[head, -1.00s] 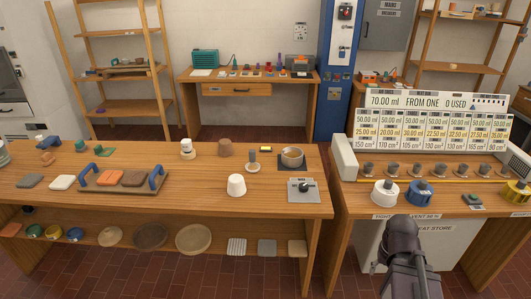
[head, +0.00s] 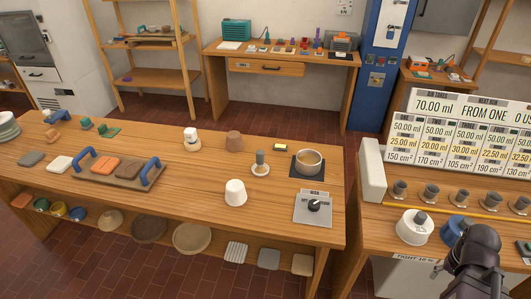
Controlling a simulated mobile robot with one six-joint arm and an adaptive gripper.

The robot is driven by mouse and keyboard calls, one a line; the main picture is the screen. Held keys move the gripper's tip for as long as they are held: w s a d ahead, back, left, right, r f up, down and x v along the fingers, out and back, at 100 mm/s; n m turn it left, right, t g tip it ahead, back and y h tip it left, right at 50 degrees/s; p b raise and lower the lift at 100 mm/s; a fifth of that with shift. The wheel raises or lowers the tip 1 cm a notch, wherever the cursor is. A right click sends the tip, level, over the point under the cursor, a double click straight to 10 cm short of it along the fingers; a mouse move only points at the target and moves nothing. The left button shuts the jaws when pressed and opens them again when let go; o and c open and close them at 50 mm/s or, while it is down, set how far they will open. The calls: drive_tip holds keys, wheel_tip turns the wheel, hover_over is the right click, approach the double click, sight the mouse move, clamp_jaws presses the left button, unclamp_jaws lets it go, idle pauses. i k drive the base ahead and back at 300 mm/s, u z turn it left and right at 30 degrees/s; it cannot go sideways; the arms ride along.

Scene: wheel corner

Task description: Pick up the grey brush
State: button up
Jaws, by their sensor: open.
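A small grey upright piece on a round white base (head: 260,165) stands on the long wooden table, left of the metal pot. It may be the grey brush, but it is too small to be sure of its bristles. My gripper (head: 477,242) is at the dark end of my arm at the lower right, in front of the right-hand bench. It is open and far from the grey piece, with no object visible in it. Its fingers are hard to make out.
A blue-handled tray (head: 105,176) lies left. A gap separates this table from the right-hand bench.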

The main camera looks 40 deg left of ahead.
sight(260, 154)
drive_tip(key=u, duration=0.5)
drive_tip(key=i, duration=0.95)
drive_tip(key=u, duration=0.55)
